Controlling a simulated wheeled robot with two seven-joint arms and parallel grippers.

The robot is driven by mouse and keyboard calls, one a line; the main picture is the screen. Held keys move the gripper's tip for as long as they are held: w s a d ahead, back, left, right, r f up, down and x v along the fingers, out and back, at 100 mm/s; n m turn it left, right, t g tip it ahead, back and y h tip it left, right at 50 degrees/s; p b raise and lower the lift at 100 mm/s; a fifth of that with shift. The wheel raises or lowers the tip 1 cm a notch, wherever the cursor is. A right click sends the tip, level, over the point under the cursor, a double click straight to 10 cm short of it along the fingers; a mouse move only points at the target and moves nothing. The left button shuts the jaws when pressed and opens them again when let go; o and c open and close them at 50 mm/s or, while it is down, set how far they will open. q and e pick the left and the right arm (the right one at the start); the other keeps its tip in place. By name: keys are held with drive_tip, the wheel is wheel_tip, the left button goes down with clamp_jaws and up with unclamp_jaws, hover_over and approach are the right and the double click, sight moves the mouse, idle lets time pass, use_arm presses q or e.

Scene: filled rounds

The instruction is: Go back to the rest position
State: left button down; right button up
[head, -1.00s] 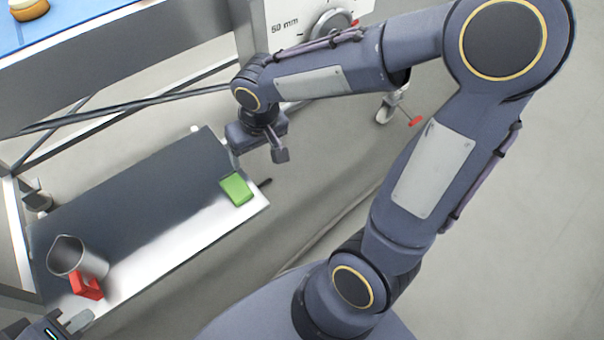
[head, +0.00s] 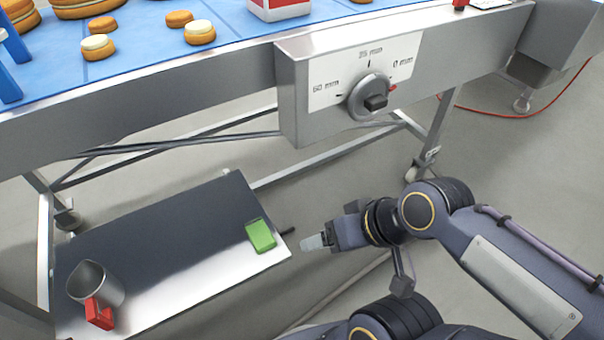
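My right gripper (head: 314,242) points left, just right of the lower shelf's near right corner, over the floor. Its fingers overlap from this angle, so I cannot tell whether it is open or shut. Nothing shows between them. My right arm reaches in from the lower right. My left gripper is out of view.
Above the shelf is a steel table frame with a blue belt (head: 235,22) carrying several round filled biscuits. A dial box (head: 370,98) hangs on its front. Legs and braces stand behind the shelf. The floor (head: 500,150) on the right is mostly clear.

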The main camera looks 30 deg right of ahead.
wheel_tip(320, 180, up, 29)
drive_tip(key=p, duration=2.8)
drive_tip(key=shift+r+p, duration=0.2)
drive_tip(key=shift+p, duration=0.15)
